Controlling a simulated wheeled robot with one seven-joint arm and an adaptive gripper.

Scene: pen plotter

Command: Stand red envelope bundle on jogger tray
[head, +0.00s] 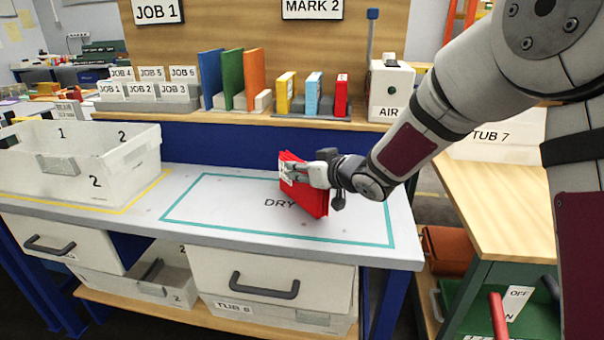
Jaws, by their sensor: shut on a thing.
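My gripper (291,170) is shut on the red envelope bundle (310,203), near its upper left part. The bundle is tilted and is over the teal-outlined area marked DRY on the grey bench. Its lower edge is close to the bench top; I cannot tell whether it touches. The bundle covers part of the DRY lettering. No tray is labelled as the jogger tray, so I cannot tell which thing it is.
A clear bin (125,170) marked 2 stands at the left of the bench (245,232). The shelf behind holds job trays (150,92), coloured boards, small yellow, blue and red packs (341,95), and a white AIR box (391,85). The DRY area is otherwise clear.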

